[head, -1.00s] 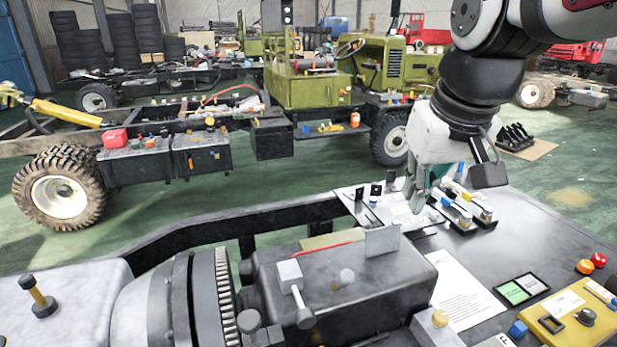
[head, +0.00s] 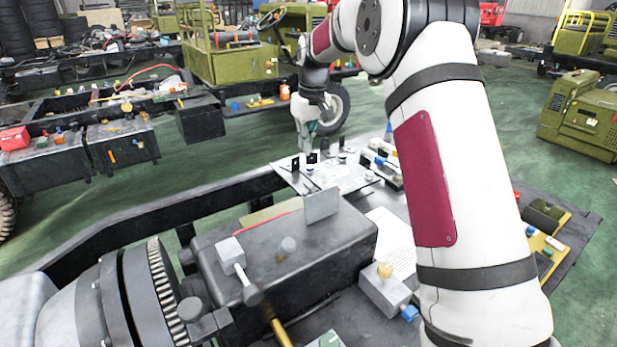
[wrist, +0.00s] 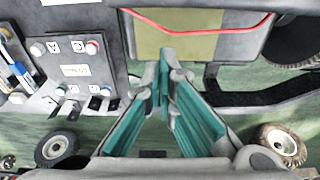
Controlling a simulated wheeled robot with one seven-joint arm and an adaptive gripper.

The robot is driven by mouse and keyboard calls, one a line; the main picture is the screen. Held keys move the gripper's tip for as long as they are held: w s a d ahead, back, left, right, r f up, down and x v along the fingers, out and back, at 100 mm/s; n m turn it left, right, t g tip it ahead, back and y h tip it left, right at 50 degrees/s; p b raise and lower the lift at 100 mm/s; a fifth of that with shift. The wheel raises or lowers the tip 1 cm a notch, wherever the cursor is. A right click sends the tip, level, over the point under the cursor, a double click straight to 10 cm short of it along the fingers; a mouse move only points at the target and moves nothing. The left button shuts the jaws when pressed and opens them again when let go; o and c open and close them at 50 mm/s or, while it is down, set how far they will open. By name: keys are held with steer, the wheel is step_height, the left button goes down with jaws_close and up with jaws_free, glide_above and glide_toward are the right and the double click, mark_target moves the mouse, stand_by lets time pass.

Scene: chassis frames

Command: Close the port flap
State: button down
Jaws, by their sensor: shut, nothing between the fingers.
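The port flap (head: 322,205) appears to be the small grey square plate standing upright on the far edge of the dark grey housing (head: 290,255). It stands open, clear of the housing's top face. My gripper (head: 308,146) is beyond the housing, at the far edge of the pale panel, apart from the flap. Its teal fingers (wrist: 167,58) meet at the tips in the wrist view, shut and empty. I cannot make out the flap in the wrist view.
The pale panel (head: 340,177) carries small upright black parts. An olive plate (wrist: 180,38) with a red cable lies beside the housing. My arm hides part of the right bench.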

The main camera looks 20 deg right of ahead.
mark_target(318, 202)
steer(key=f+p, duration=0.1)
steer(key=f, duration=0.2)
steer(key=f+p, duration=0.1)
steer(key=f, duration=0.2)
steer(key=s+f+p, duration=0.1)
steer(key=f, duration=0.2)
steer(key=shift+d+f, duration=0.25)
steer(key=shift+s+d+f+p, duration=0.1)
steer(key=shift+s+p, duration=0.25)
steer(key=shift+s, duration=0.05)
steer(key=shift+s+d+r+t+p, duration=0.1)
steer(key=shift+s+r+t+p, duration=0.2)
steer(key=shift+t, duration=0.1)
